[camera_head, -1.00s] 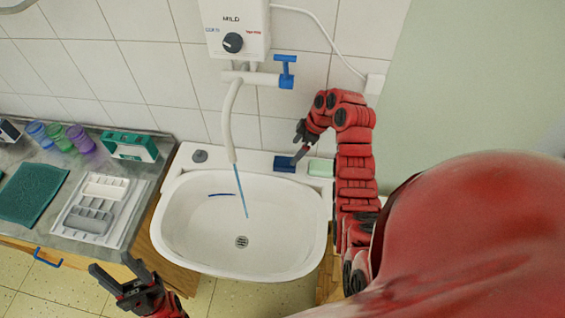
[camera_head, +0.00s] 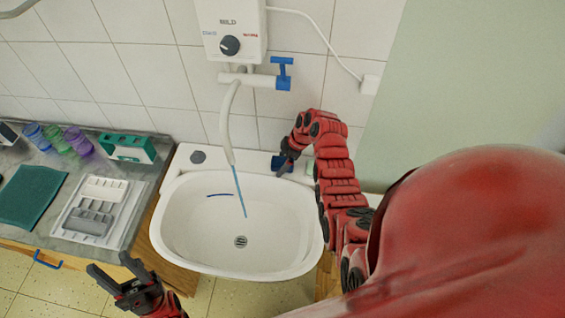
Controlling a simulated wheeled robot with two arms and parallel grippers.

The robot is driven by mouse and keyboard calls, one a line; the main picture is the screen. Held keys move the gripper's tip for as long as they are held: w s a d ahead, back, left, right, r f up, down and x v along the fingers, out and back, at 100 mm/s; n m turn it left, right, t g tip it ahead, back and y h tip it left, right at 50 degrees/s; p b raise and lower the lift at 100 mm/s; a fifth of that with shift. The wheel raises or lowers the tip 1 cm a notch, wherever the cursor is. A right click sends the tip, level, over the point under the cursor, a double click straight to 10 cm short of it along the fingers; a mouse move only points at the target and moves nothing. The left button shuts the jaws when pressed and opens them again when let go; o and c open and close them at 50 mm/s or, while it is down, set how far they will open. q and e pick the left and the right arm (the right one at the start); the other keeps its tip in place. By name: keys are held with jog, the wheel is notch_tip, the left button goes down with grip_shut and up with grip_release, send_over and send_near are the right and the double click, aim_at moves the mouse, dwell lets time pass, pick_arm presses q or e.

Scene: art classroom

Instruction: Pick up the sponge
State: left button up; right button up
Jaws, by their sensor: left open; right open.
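A small dark blue block (camera_head: 280,162), which looks like the sponge, lies on the back right ledge of the white sink (camera_head: 170,243). My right gripper (camera_head: 283,171) reaches over the ledge from the right, its fingers pointing down at the blue block. The fingers cover part of the block, and I cannot tell whether they touch it. The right gripper is open. My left gripper (camera_head: 119,278) is open and empty, low in the view, in front of the counter and left of the sink.
A pale green soap bar (camera_head: 310,167) lies close to the right of my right gripper. The tap pipe (camera_head: 229,125) hangs over the basin with water running. The counter (camera_head: 60,160) at left holds coloured cups (camera_head: 78,140), a tray (camera_head: 98,210) and a teal mat (camera_head: 32,195).

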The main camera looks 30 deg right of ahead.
aim_at(278, 166)
jog(key=c, duration=1.4)
jog(key=shift+r+b, duration=0.6)
jog(key=shift+b, duration=0.15)
jog(key=shift+w+r+b, duration=0.1)
jog(key=shift+r+b, duration=0.55)
jog(key=shift+b, duration=0.05)
jog(key=shift+s+a+r+b, duration=0.25)
jog(key=shift+s+a, duration=0.15)
jog(key=shift+s, duration=0.15)
jog(key=shift+s+a+r+b, duration=0.1)
jog(key=shift+s+a+b, duration=0.1)
jog(key=shift+s+a, duration=0.25)
jog(key=s+a+r+p, duration=0.1)
jog(key=s+a+p, duration=0.3)
jog(key=s+a, duration=0.4)
jog(key=s, duration=0.2)
jog(key=shift+s+a+r+p, duration=0.2)
jog(key=shift+s+r+p, duration=0.15)
jog(key=shift+s+r, duration=0.05)
